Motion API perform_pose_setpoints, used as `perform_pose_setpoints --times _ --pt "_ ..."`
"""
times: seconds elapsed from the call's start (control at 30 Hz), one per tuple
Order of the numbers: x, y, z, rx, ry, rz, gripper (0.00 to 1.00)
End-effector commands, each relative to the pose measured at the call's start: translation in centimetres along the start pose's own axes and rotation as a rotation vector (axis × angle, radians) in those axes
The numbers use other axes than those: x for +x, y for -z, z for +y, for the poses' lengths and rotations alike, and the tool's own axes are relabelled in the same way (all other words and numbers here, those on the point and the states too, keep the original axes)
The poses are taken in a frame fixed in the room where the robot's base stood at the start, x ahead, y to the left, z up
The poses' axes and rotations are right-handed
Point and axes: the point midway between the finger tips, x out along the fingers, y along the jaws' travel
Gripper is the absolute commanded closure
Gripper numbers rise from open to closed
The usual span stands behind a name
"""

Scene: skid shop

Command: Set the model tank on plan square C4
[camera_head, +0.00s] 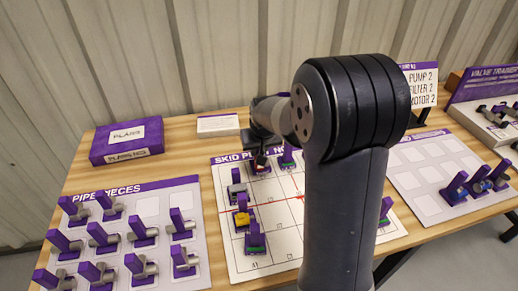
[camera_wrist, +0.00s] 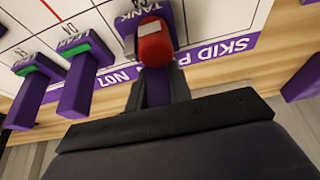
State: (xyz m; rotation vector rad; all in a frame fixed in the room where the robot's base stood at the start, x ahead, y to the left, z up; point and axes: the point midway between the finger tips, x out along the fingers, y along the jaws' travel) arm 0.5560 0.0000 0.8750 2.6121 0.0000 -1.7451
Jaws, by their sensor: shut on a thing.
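The model tank (camera_wrist: 155,42) is a red rounded body with a pale band, on a purple mount labelled TANK. My gripper (camera_wrist: 158,85) is shut on its purple mount, seen in the wrist view. The tank is over or on the skid plan, near the purple title strip; I cannot tell whether it touches the board. In the head view the skid plan (camera_head: 283,268) lies mid-table, partly hidden by my arm, which also covers most of my gripper. Square C4 cannot be picked out; its label is not readable.
Green-topped pieces with purple grips (camera_wrist: 88,72) stand beside the tank in the wrist view. Grey (camera_head: 237,191) and yellow (camera_head: 242,218) pieces stand on the plan's left side. The pipe pieces board (camera_head: 150,207) is left, another board (camera_head: 425,172) right, a purple box (camera_head: 126,141) behind.

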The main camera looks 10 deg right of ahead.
Motion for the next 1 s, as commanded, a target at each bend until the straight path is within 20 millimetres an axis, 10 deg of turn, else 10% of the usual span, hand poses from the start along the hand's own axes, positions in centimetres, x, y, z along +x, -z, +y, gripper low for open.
perform_pose_setpoints --times 0.43,0.47,0.7,1.0 --pt "0.68 -0.27 0.00 0.000 0.000 0.000 1.00" --pt "0.67 -0.26 0.00 0.000 0.000 0.000 0.79" --pt "0.62 -0.25 0.00 0.000 0.000 0.000 0.60" --pt "0.63 -0.28 0.00 0.000 0.000 -0.001 0.55"
